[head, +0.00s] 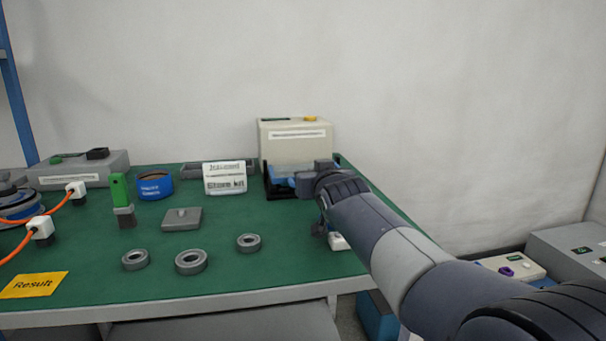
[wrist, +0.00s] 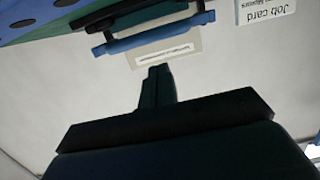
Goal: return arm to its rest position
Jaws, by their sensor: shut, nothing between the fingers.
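My arm (head: 395,250) reaches in from the lower right of the head view. Its wrist end is over the right side of the green bench (head: 275,272), in front of a cream box. The fingers are hard to make out in the head view. In the wrist view my gripper (wrist: 158,72) is shut with nothing between its fingers. Its tips point at a pale label strip below a blue bar (wrist: 150,35), and they look apart from both.
Three grey rings, including one at the front (head: 191,262), a grey plate (head: 182,219), a blue round container (head: 154,186) and a yellow Result card (head: 33,285) are on the bench. A cream box (head: 296,143) stands behind my wrist. Grey equipment (head: 570,253) stands at lower right.

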